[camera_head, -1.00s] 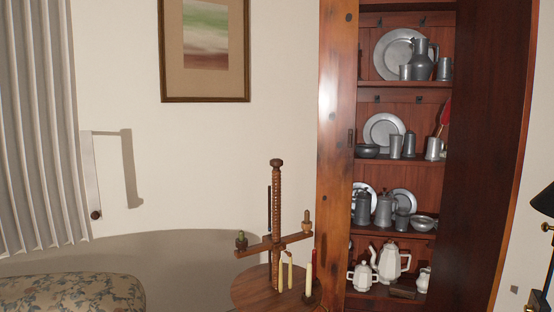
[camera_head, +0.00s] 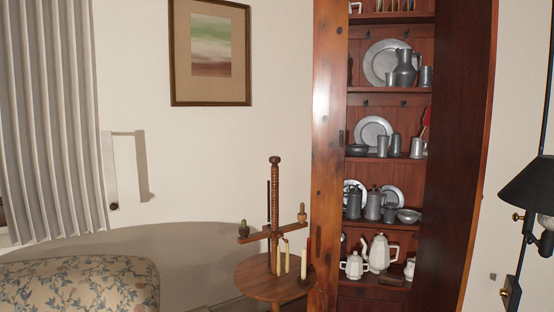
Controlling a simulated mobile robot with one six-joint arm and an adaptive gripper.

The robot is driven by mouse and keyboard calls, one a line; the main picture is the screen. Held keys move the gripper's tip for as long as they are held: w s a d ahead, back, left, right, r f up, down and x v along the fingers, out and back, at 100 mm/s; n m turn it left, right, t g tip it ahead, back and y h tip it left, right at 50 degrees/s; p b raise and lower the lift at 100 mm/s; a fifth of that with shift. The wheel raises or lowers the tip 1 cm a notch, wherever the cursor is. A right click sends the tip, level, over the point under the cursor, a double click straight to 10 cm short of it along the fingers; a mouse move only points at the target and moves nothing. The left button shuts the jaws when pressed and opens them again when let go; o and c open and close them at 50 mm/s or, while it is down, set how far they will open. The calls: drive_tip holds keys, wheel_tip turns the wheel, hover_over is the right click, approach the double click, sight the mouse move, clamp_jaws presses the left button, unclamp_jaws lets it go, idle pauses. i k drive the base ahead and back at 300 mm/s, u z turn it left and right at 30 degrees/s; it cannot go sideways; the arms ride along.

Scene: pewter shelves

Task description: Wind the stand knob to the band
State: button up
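A wooden screw-post stand (camera_head: 275,205) stands upright on a small round wooden table (camera_head: 262,284). Its post is threaded and ends in a dark round knob (camera_head: 275,160) at the top. A wooden crossbar (camera_head: 262,236) crosses the post, with a small cup-like piece at each end; the left one holds something green. No band can be made out for certain at this size. My gripper is not in view.
Candles (camera_head: 304,262) stand on the table's right side. A tall open cabinet (camera_head: 327,150) with pewter and white pots is right of it. A patterned seat (camera_head: 80,284) is at lower left, a black lamp (camera_head: 528,186) at far right.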

sight(275, 160)
drive_tip(key=z, duration=1.3)
drive_tip(key=i, duration=0.65)
drive_tip(key=u, duration=1.65)
